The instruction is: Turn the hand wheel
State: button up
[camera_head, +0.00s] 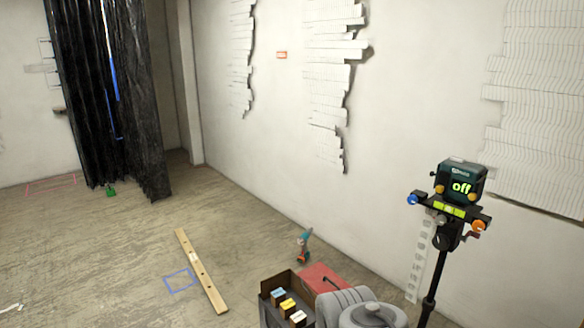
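A dark green device with a lit "off" display (461,187) sits on top of a black tripod (431,296) at the right, close to the wall. Below the display is a yellow-green strip. A blue knob (412,199) sticks out on its left and an orange knob (478,226) on its right. Small round dark parts sit under the head. I cannot tell which of these parts, if any, is the hand wheel. Grey rounded links of my arm show at the bottom edge, left of the tripod. My gripper is not in view.
A dark box with small coloured packs (287,305) and a red flat thing (325,278) are at bottom centre. A wooden level (201,270) lies on the floor. A small blue-and-orange tool (303,244) is near the wall. Black sheeting (105,90) hangs at left. Left floor is mostly clear.

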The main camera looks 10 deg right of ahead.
aim_at(440, 242)
jog(key=z, duration=1.25)
